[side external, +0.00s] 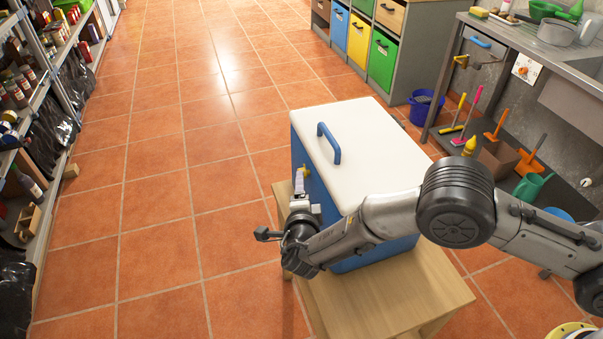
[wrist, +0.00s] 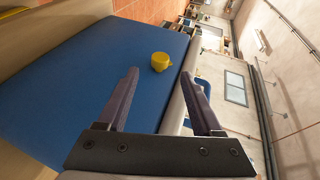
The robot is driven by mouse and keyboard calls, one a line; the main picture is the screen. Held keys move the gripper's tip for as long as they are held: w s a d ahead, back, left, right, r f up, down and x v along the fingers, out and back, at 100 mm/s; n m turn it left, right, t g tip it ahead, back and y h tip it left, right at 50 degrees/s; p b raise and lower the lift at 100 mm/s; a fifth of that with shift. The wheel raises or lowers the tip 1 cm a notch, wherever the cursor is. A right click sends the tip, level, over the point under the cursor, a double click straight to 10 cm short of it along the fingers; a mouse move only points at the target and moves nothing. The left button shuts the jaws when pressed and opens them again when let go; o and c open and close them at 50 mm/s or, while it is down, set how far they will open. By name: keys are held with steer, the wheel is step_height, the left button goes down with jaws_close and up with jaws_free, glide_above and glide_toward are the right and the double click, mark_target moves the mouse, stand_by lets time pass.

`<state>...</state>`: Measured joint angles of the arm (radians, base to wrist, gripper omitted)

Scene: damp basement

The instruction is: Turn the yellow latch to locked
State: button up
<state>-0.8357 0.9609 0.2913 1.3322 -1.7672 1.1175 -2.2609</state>
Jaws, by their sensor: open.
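A blue box (side external: 375,252) with a white lid (side external: 362,140) stands on a wooden table. The yellow latch (side external: 306,169) is a small part on the box's left side face, mostly hidden by my gripper in the side view. In the wrist view the yellow latch (wrist: 160,61) is a rounded knob on the blue face, near the edge by the white lid. My gripper (side external: 300,188) is beside that face. In the wrist view my gripper (wrist: 160,74) is open and empty, its fingers on either side of the latch's line, with the latch appearing just beyond the fingertips. I cannot tell whether they touch.
A blue handle (side external: 329,143) rises from the lid. The wooden table (side external: 430,290) has bare top at the front right. Shelves (side external: 45,100) line the left, and a sink bench (side external: 540,45) with tools stands at the right. The tiled floor (side external: 160,230) left of the box is clear.

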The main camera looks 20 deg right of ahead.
steer(key=x, duration=0.8)
steer(key=shift+w, duration=0.1)
jaws_close()
